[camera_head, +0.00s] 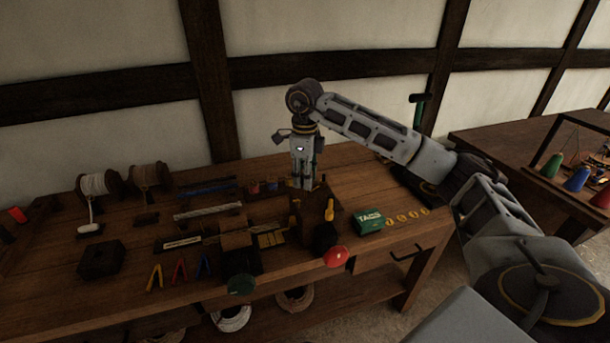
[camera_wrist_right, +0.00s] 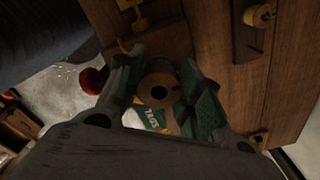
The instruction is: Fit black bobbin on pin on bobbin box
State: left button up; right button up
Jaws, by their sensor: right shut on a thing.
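My right gripper (camera_head: 304,186) comes down over the middle of the bench. In the head view the bobbin is too small and dark to make out. No empty pin can be made out. My left gripper is out of view.
A green TAGS box (camera_head: 368,221) and yellow rings (camera_head: 407,215) lie at the right. A dark block with a red knob (camera_head: 337,256) stands at the front edge. Spools of rope (camera_head: 96,186) and tools fill the left. A second table (camera_head: 480,140) stands at right.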

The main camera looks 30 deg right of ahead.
aim_at(305, 197)
jog(key=shift+f+b, duration=0.7)
jog(key=shift+f, duration=0.55)
jog(key=shift+f+b, duration=0.3)
jog(key=shift+f, duration=0.15)
jog(key=shift+f+b, duration=0.3)
jog(key=shift+f, duration=0.25)
dwell(0.3)
jog(key=o, duration=1)
jog(key=shift+c, duration=0.2)
jog(key=shift+r, duration=0.1)
jog(key=shift+r, duration=3.9)
jog(key=shift+r, duration=0.1)
